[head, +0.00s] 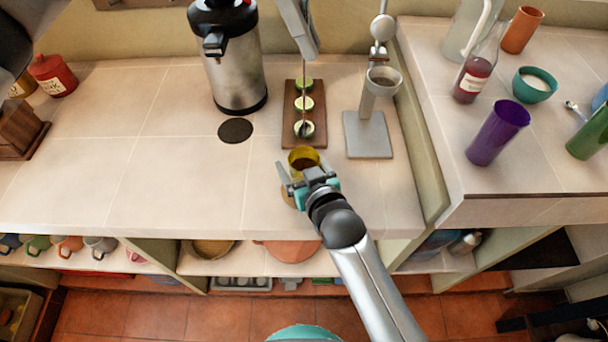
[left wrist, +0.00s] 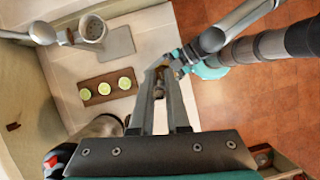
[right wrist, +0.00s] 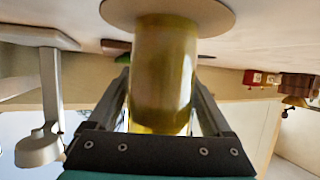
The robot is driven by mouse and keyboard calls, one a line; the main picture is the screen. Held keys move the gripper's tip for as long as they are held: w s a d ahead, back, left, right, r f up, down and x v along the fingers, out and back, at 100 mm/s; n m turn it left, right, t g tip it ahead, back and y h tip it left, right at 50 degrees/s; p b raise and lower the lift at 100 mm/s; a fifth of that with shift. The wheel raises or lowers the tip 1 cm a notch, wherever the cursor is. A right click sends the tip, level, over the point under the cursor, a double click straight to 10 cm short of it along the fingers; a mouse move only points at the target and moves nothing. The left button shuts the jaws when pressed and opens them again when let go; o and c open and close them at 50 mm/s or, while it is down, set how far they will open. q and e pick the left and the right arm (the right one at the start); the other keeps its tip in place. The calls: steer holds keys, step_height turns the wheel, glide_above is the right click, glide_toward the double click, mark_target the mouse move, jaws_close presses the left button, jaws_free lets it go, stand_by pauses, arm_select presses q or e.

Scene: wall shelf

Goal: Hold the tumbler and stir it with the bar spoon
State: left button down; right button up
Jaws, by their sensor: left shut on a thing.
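The yellow tumbler (head: 303,155) stands upright near the counter's front edge on a round tan coaster (right wrist: 215,15). My right gripper (head: 308,178) has a finger on each side of it; in the right wrist view the tumbler (right wrist: 165,75) fills the space between the fingers, which appear to touch its sides. My left gripper (head: 305,50) is above and behind the tumbler, shut on the bar spoon (head: 303,100), whose thin shaft points down in front of the lime board. The spoon's lower end is hard to make out; I cannot tell whether it is inside the tumbler.
A dark board with lime slices (head: 289,132) lies behind the tumbler. A steel dispenser (head: 232,75) stands at the back left, a grey stand with a cup (head: 368,135) at the right. A raised counter on the right holds a purple cup (head: 497,135). The left counter is mostly clear.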

steer(key=shift+o, duration=1)
steer(key=shift+s, duration=0.1)
steer(key=v, duration=1.1)
steer(key=shift+s+r, duration=0.2)
steer(key=shift+s, duration=0.15)
steer(key=shift+d, duration=0.15)
